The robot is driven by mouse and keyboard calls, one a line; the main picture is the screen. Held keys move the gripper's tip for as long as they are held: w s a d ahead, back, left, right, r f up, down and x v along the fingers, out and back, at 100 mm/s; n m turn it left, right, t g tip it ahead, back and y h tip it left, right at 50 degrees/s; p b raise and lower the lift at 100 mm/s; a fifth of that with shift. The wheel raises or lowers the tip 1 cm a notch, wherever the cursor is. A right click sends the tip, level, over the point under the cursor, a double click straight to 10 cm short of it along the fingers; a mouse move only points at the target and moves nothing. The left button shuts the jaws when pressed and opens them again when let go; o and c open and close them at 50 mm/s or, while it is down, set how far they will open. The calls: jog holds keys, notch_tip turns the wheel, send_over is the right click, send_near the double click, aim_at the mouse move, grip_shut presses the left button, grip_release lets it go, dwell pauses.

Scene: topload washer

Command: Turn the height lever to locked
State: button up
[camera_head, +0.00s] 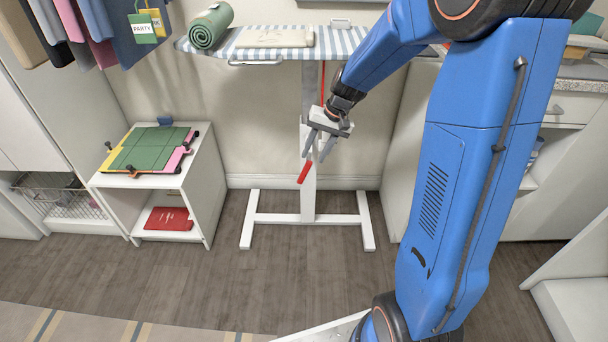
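The height lever is a short red handle (304,172) on the white post (309,195) of an ironing board stand. It is tilted, with its upper end leaning right and its lower end to the left. My gripper (315,158) points down just above the lever, with its two grey fingers apart and nothing seen between them. The fingertips are near the lever's top; I cannot tell whether they touch it. The gripper and wrist hide part of the post. No lock marking is readable.
The striped ironing board (345,40) is above, carrying a rolled green towel (210,27) and a folded cloth (275,38). The stand's white feet (305,218) rest on the floor. A white side table (205,190) stands left. The wooden floor in front is clear.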

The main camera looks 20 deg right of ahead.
aim_at(304, 174)
jog(key=x, duration=1)
jog(key=shift+a+f, duration=0.15)
jog(key=shift+f, duration=0.15)
grip_shut()
